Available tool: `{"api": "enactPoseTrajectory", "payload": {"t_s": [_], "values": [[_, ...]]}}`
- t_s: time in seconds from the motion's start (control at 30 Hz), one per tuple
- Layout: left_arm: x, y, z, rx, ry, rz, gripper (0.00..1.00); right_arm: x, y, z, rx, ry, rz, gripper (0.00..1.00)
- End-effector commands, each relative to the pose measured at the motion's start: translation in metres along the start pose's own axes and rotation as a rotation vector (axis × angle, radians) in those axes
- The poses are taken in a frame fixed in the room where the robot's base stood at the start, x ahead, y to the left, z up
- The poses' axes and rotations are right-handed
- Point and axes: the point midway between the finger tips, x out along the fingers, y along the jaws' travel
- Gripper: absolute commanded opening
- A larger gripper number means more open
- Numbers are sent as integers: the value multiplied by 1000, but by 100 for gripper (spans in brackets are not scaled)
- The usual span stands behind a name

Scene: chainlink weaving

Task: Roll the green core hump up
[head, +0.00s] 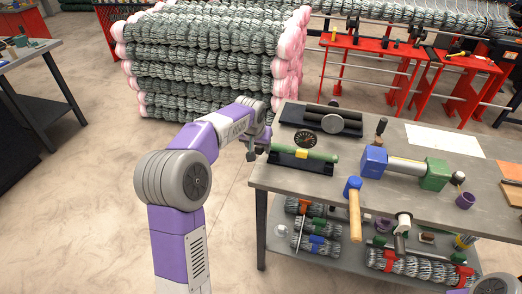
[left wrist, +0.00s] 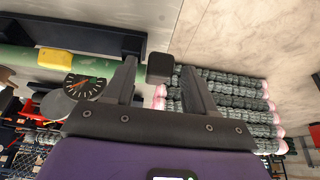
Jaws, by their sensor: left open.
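The green core (head: 322,156) is a green rod lying along a black cradle (head: 290,162) at the table's left end, with a yellow block (head: 301,153) on it. In the left wrist view the green core (left wrist: 22,58) and the yellow block (left wrist: 60,58) are at upper left. My left gripper (head: 258,150) is just left of the core's left end, past the table edge. Its two fingers (left wrist: 160,82) stand apart. A small black block (left wrist: 160,68) shows between the fingertips; I cannot tell whether it touches them. My right gripper is not in view.
A dark dial (head: 306,140) and black rollers (head: 333,123) stand behind the core. A mallet (head: 354,205), blue block (head: 374,162) and green block (head: 435,174) are to the right on the grey table (head: 275,177).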

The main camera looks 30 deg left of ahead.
Motion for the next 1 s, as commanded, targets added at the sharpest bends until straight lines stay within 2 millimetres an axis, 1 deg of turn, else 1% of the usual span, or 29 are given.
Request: {"api": "enactPoseTrajectory", "payload": {"t_s": [0.03,0.2,0.33,0.57,0.67,0.93,1.0], "values": [[12,0,1,1,-2,0,55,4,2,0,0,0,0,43],[30,0,1,0,-1,1,55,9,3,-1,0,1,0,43],[35,0,0,0,0,1,55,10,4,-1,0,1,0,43],[35,0,0,1,1,1,55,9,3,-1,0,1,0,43],[35,1,0,1,1,1,42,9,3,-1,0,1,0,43],[35,0,0,1,1,1,0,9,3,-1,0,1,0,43],[35,0,0,1,1,1,0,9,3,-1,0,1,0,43]]}}
